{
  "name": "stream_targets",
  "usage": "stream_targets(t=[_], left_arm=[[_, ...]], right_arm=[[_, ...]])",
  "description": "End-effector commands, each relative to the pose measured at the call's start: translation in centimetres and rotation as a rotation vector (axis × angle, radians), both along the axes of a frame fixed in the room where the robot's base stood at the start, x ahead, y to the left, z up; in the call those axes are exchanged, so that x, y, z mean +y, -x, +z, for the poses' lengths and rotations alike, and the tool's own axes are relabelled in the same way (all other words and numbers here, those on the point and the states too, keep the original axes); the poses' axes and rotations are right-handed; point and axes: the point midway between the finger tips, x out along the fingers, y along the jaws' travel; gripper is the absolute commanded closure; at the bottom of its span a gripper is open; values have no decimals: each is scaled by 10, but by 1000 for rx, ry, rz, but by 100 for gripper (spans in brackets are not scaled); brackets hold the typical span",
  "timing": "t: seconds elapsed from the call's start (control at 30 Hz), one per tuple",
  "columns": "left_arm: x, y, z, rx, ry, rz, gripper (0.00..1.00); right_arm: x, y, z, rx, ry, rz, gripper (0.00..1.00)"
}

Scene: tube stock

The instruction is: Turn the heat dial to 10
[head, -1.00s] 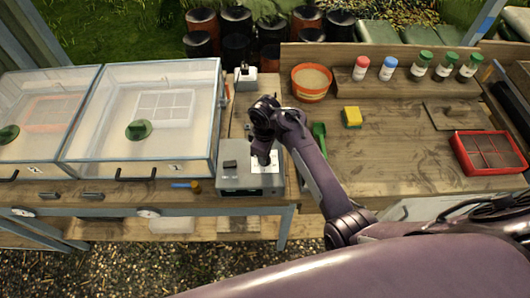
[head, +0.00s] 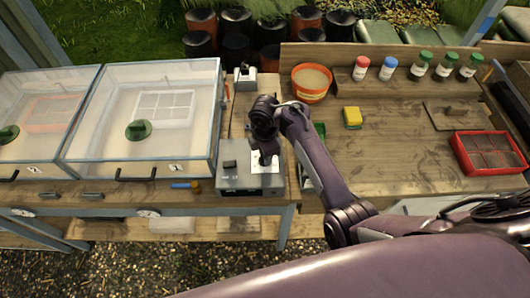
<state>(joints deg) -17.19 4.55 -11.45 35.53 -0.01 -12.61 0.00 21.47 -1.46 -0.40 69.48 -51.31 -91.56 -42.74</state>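The grey control box (head: 236,182) sits at the front edge of the bench, right of the glazed frames. On its top are a dark block-shaped switch (head: 230,164) and a white dial plate (head: 259,168). My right arm comes in from the lower right, and my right gripper (head: 265,158) points down over the white plate. The gripper hides the middle of the plate, so I cannot make out the heat dial or its setting. The fingers are too small and dark to tell if they are open or touching anything. My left gripper is not in view.
Glazed frames (head: 146,165) stand to the left. A small grey device (head: 245,79) is behind the box. An orange pot (head: 311,84), yellow sponge (head: 352,117), several bottles (head: 388,69) and a red tray (head: 487,154) are to the right. A green tool is mostly hidden behind my arm.

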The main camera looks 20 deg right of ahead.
Motion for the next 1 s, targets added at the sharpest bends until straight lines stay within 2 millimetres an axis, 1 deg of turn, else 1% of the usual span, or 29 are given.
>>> stream_targets(t=[0.2, 0.6, 0.63, 0.77, 0.8, 1.0], left_arm=[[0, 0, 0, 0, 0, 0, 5], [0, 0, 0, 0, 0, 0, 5], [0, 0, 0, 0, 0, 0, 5], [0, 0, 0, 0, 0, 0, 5], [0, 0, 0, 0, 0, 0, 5], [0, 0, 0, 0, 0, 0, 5]], right_arm=[[0, -1, 1, -3, -2, 39, 95], [0, -1, 1, -2, -1, 44, 95], [0, -1, 1, -2, -1, 44, 69], [0, -1, 1, -2, -1, 43, 52], [0, 0, 0, -2, 0, 43, 50], [0, 0, 0, -1, 0, 42, 50]])
